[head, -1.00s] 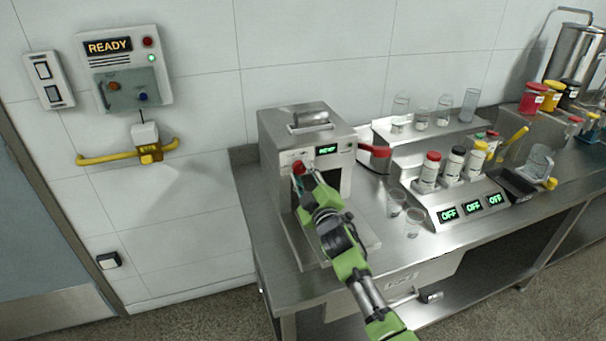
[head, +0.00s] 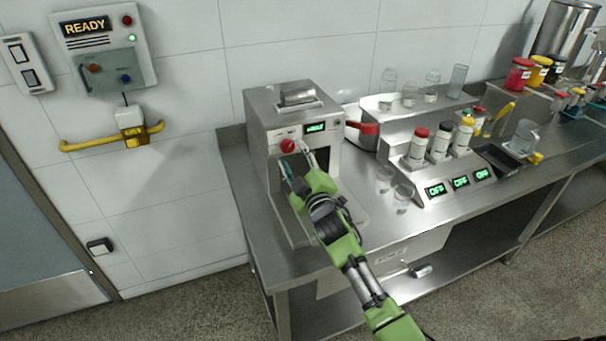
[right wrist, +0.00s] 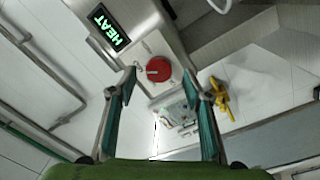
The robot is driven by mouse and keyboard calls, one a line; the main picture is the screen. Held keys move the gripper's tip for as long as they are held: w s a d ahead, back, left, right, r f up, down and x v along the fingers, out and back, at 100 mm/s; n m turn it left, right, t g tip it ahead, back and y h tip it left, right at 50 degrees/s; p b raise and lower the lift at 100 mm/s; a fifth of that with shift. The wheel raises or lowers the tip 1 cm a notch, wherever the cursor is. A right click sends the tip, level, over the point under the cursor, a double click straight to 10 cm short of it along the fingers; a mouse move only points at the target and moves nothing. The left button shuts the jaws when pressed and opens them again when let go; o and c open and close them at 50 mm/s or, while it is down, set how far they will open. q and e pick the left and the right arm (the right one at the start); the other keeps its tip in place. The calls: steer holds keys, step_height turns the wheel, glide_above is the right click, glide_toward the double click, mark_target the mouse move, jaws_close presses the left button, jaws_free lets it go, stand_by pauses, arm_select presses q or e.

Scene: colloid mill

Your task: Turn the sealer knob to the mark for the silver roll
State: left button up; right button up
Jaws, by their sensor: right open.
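The sealer (head: 262,130) is a steel box at the left end of the bench, with a lit green display (head: 315,128). Its round red knob (head: 288,146) is on the front face; in the right wrist view the knob (right wrist: 158,70) shows a pale line pointing left. The display (right wrist: 108,27) there reads HEAT. A silver cylinder (head: 298,95) lies on the sealer's top. My right gripper (head: 297,164) is open and empty, just below and in front of the knob, apart from it. The marks around the knob are too small to read. My left gripper is not in view.
A red-handled pot (head: 362,130) stands right of the sealer. Clear cups (head: 403,192) and a stepped rack with several bottles and OFF displays (head: 460,182) stand further right. A wall panel reading READY (head: 85,27) and a yellow handle (head: 130,137) are at left.

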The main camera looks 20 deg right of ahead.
steer(key=s, duration=0.9)
steer(key=shift+s+f, duration=0.25)
steer(key=shift+s, duration=0.05)
